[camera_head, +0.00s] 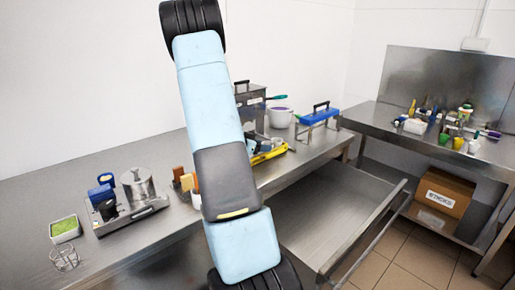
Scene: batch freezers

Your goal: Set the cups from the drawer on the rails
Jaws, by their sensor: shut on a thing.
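The open drawer (325,215) sticks out from the steel counter at the centre right. Its visible floor is bare, and my arm hides its left part. I see no cup in the visible part. I cannot pick out the rails for certain. A low metal stand (148,212) on the left of the counter bears a shiny metal pot (137,185) and blue and dark round pieces (101,194). My arm crosses the middle of the picture from top to bottom. My gripper is out of view, so I cannot see what it holds.
A green-filled tray (65,228) and a wire holder (65,258) stand at the left. A blue-topped rack (318,117), white tub (280,117) and yellow tool (269,154) stand behind the drawer. The right table (375,115) is cluttered; a cardboard box (441,193) sits beneath it.

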